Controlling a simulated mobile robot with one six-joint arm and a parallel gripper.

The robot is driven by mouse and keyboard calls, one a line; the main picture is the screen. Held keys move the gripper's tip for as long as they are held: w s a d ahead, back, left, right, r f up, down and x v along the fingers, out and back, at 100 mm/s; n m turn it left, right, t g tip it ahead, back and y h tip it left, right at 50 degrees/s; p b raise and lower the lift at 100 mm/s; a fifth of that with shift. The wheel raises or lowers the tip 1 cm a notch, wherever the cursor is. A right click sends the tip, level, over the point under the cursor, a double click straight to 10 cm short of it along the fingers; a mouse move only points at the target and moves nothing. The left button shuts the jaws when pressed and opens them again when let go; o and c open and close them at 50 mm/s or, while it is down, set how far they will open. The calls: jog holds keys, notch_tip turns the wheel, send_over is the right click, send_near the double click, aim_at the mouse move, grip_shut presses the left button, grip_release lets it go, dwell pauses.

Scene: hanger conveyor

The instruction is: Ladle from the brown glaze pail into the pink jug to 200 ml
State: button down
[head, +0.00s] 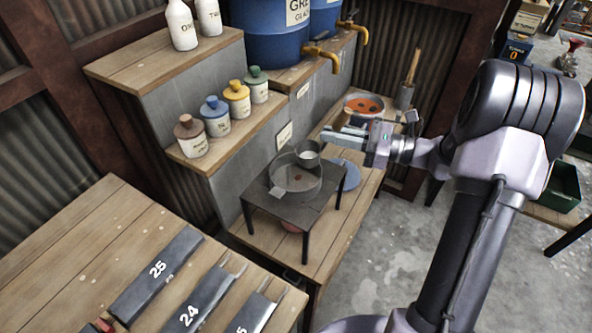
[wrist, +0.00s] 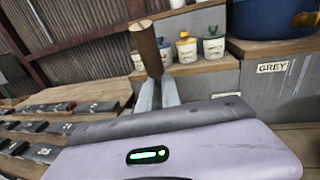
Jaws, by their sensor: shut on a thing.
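My gripper (head: 342,133) is shut on the wooden handle (head: 341,119) of the ladle; the handle also stands up between the fingers in the wrist view (wrist: 146,48). A grey metal cup (head: 308,154), which looks like the ladle's bowl, is over a round mesh sieve (head: 296,180) on a dark stand (head: 320,208). I cannot tell whether it touches the sieve or what it holds. A pail with orange-brown liquid (head: 364,104) stands farther back on the bench. A pinkish thing (head: 290,228), perhaps the pink jug, is under the stand, mostly hidden.
A blue disc (head: 346,175) lies behind the stand. A grey pot (head: 404,95) with wooden tools is beside the pail. Several small lidded jars (head: 217,115) line the shelf at left. Blue barrels (head: 270,35) with brass taps overhang the back.

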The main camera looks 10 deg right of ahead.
jog(key=shift+d+f+m, duration=0.15)
jog(key=shift+f+m, duration=0.05)
jog(key=shift+m, duration=0.3)
jog(key=shift+r, duration=0.1)
jog(key=shift+r+p, duration=1.2)
jog(key=shift+r, duration=0.15)
